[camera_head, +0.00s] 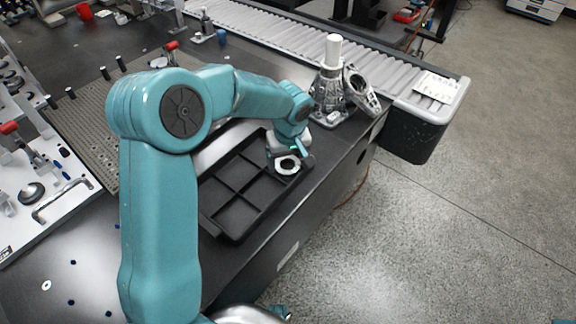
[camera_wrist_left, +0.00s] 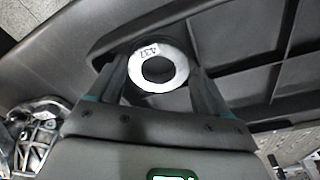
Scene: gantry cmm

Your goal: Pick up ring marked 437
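The ring (camera_wrist_left: 158,67) is a flat white washer with a dark "437" on its upper rim in the left wrist view. In the head view the ring (camera_head: 287,165) shows at the far right corner of the black divided tray (camera_head: 237,232). My left gripper (camera_head: 288,158) is right over that corner. In the left wrist view its two dark fingers (camera_wrist_left: 159,75) stand apart on either side of the ring, close to its edges; firm contact does not show. My right gripper is not in view.
The tray's other visible compartments look empty. A grey metal casting with a white cylinder (camera_head: 333,50) stands beyond the tray, near a roller conveyor (camera_head: 275,32). A perforated plate (camera_head: 95,108) lies left. Another small white ring (camera_head: 46,285) lies at lower left.

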